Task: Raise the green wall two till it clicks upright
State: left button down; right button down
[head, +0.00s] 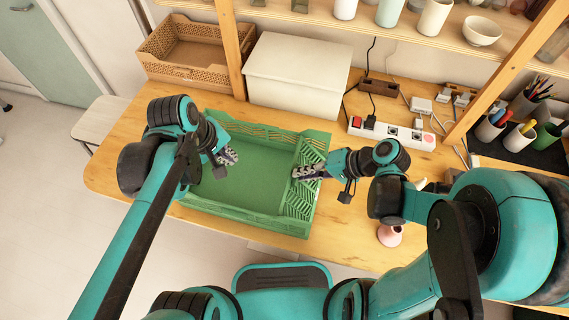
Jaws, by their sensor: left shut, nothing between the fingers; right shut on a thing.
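A green folding crate (225,222) lies on the wooden table, with its flat floor showing. Its slatted right wall (299,204) slants inward from the right side; I cannot tell its exact angle. My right gripper (301,173) reaches in from the right and is shut on this wall near its upper edge, covering part of it. My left gripper (230,157) is shut and empty over the left part of the crate. My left wrist hides much of the crate's left wall. The slatted back wall (270,134) shows along the far side.
A white lidded box (298,70) and a brown perforated bin (185,50) stand behind the crate. A power strip (392,132) with cables lies right of it. A pink object (389,235) is near my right arm. Shelf posts rise behind.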

aim_at(291, 168)
pick_arm(q)
jog(key=w+d+f+n+g+h, duration=0.2)
jog(key=w+d+n+g, duration=0.2)
jog(key=d+n, duration=0.3)
jog(key=x, duration=1)
jog(key=shift+s, duration=0.1)
jog(key=d+r, duration=0.1)
jog(key=s+d+r, duration=0.1)
jog(key=d+r, duration=0.1)
jog(key=shift+s+d+r+y, duration=0.3)
jog(key=shift+d+r, duration=0.25)
jog(key=shift+d, duration=0.2)
pick_arm(e)
jog(key=c, duration=1.6)
grip_release()
jog(key=shift+c, duration=0.2)
pick_arm(q)
jog(key=shift+w, duration=0.1)
